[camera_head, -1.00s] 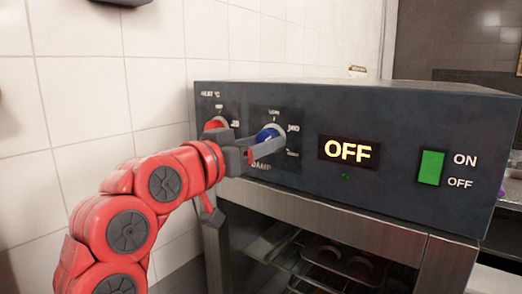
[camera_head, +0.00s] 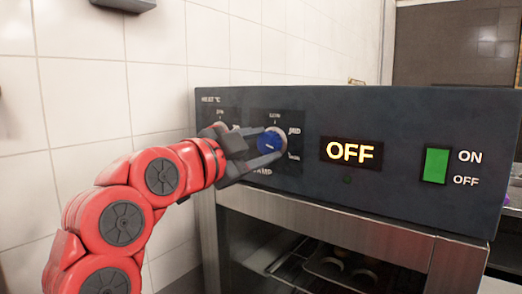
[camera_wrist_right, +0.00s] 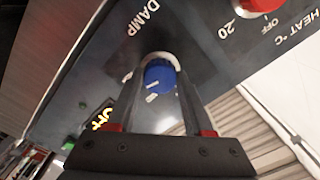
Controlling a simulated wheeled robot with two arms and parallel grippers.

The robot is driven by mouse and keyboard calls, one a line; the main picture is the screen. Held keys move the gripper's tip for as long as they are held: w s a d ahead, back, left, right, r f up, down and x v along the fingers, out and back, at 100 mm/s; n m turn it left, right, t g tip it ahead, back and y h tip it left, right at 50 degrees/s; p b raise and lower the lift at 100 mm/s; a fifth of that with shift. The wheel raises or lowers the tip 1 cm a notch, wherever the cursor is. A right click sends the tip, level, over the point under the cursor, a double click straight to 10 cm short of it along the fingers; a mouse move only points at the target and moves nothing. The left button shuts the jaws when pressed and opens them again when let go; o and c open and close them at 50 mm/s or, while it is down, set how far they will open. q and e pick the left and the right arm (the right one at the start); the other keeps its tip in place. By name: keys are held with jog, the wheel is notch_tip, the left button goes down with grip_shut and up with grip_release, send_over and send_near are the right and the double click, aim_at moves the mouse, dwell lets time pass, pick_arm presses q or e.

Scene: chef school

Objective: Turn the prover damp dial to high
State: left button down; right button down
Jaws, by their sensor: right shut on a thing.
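The blue damp dial (camera_head: 269,142) sits on the dark front panel of the prover (camera_head: 400,116), with LOW above it and MID to its upper right. My right gripper (camera_head: 262,144) reaches in from the left and is shut on the dial, one finger above and one below it. In the right wrist view the dial (camera_wrist_right: 158,76) lies between the tips of the two fingers. The DAMP label is partly hidden by the gripper in the head view. My left gripper is not in view.
The red heat dial (camera_wrist_right: 258,4) is close beside the damp dial. An orange OFF display (camera_head: 351,151) and a green power switch (camera_head: 436,165) are to the right. Racks with items show in the prover below. A tiled wall (camera_head: 90,100) is at the left.

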jog(key=shift+m, duration=1.4)
jog(key=shift+c, duration=1.4)
grip_release()
jog(key=shift+b, duration=0.3)
